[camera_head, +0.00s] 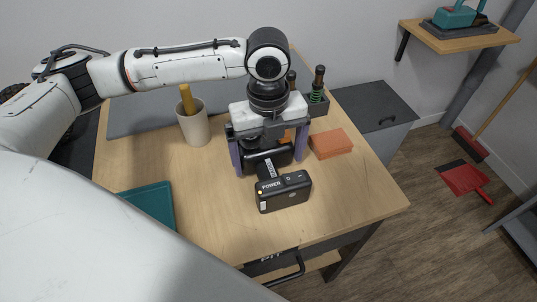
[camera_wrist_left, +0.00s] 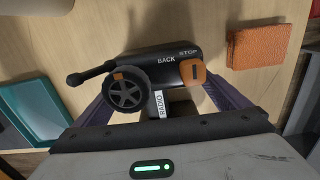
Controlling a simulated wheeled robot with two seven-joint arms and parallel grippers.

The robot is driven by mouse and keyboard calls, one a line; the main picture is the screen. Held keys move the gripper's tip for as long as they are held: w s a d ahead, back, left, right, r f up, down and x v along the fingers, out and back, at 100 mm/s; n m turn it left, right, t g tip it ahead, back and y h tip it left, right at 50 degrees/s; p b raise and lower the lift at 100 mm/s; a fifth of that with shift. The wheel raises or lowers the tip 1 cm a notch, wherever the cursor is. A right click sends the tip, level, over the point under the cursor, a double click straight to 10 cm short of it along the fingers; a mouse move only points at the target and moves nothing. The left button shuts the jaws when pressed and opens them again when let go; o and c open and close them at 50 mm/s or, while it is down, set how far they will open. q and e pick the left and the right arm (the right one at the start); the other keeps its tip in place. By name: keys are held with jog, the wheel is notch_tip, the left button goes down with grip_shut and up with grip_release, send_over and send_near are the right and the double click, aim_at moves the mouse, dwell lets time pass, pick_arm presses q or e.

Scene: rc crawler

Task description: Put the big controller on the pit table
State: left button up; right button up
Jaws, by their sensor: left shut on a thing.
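The big controller (camera_head: 284,191) is black, with a wheel, an antenna stub, an orange trigger part and a base marked POWER. My left gripper (camera_head: 268,160) comes down over it, with purple fingers on either side, shut on its upper body. In the left wrist view, the controller (camera_wrist_left: 165,66) lies between the fingers, showing its wheel and words BACK and STOP. The wooden table (camera_head: 350,196) is below it. I cannot tell whether the base touches the tabletop. My right gripper is not in view.
An orange block (camera_head: 331,144) lies just right of the gripper. A beige cup (camera_head: 194,124) with a yellow handle stands left. A teal tray (camera_head: 150,208) is at the front left. A dark holder with screwdrivers (camera_head: 318,103) stands behind. The table's front right is clear.

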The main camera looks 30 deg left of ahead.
aim_at(269, 152)
pick_arm(q)
jog(key=o, duration=1)
jog(key=shift+f, duration=0.1)
notch_tip(269, 152, up, 12)
jog(key=shift+r+p, duration=0.15)
jog(key=shift+p, duration=0.75)
